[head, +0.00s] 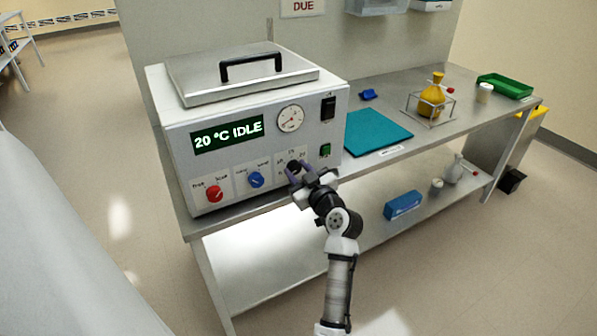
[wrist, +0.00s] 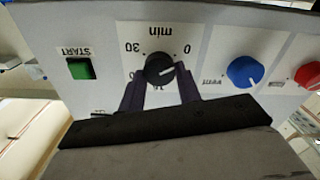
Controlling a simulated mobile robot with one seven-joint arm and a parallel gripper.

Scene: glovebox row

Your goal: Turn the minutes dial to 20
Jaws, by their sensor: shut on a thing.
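The minutes dial (head: 293,165) is a black knob at the right of the bath's lower front panel. In the wrist view, which is upside down, the dial (wrist: 159,68) has "min", 0 and 30 printed around it. Its white pointer line points to the picture's right and slightly up, on the side of the 0; the other numbers are partly hidden by the fingers. My gripper (head: 301,173) is shut on the dial, with one purple finger on each side of it in the wrist view (wrist: 160,90). The display (head: 228,134) reads "20 °C IDLE".
A blue knob (head: 256,180) and a red knob (head: 214,194) sit left of the dial. The green START button (head: 325,149) and a black switch (head: 328,107) are to its right. A teal mat (head: 375,135) and a yellow flask (head: 432,97) are on the bench.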

